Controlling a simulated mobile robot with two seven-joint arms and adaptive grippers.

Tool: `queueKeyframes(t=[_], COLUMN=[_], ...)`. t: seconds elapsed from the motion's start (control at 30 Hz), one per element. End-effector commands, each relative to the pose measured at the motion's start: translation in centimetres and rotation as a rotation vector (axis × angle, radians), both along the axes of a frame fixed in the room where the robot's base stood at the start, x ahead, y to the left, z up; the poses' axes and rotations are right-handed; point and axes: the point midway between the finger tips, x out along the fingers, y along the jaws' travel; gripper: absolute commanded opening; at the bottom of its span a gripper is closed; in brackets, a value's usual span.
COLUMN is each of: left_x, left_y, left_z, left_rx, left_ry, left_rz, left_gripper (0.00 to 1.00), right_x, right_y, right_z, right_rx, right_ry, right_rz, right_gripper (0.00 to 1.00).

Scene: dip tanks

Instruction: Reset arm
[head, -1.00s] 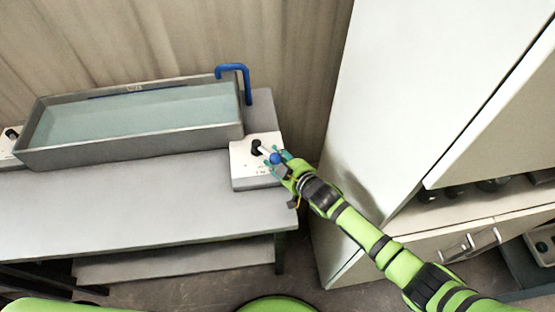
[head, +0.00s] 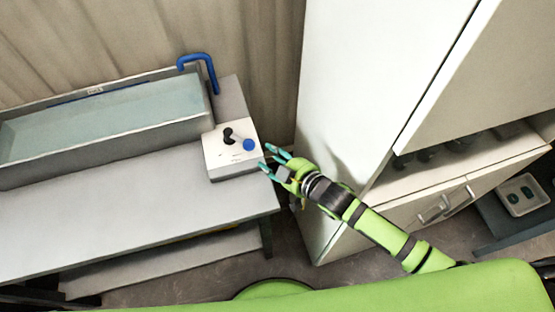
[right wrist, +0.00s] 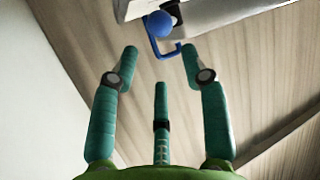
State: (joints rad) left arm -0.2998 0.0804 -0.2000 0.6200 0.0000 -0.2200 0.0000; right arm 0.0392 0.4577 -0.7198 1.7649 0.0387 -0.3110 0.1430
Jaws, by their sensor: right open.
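My right gripper (head: 269,159) is open and empty in the head view, just right of a white control box (head: 222,163) on the grey table. The box carries a black knob (head: 228,135) and a lever with a blue ball (head: 249,145). The fingertips are close to the blue ball but apart from it. In the right wrist view the open fingers of my right gripper (right wrist: 160,68) point towards the blue ball (right wrist: 160,23), with a clear gap between. My left gripper is not in view.
A grey tank (head: 185,130) of pale liquid stands on the table (head: 120,215), with a bent blue pipe (head: 213,72) at its corner. A tall white cabinet (head: 350,90) stands close to my right arm. A tray with dark items (head: 521,195) is at far right.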

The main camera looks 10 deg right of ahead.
Motion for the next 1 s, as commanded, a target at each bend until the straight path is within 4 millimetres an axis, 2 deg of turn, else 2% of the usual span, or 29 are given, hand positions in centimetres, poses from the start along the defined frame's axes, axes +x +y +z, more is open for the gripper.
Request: queueKeyframes(t=[0.2, 0.8, 1.0], left_x=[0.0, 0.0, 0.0], left_y=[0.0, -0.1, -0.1], left_z=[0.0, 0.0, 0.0], left_rx=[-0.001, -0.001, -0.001], left_ry=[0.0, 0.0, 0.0], left_rz=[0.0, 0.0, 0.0], left_gripper=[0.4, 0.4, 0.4], right_x=[-1.3, -1.4, -3.0], right_y=[-1.0, -1.0, -2.1], right_z=[0.7, 0.7, 0.7], right_rx=[-0.001, 0.0, -0.021], right_ry=[-0.001, 0.002, 0.118], right_rz=[0.0, -0.002, -0.111], right_gripper=[0.46, 0.46, 0.46])
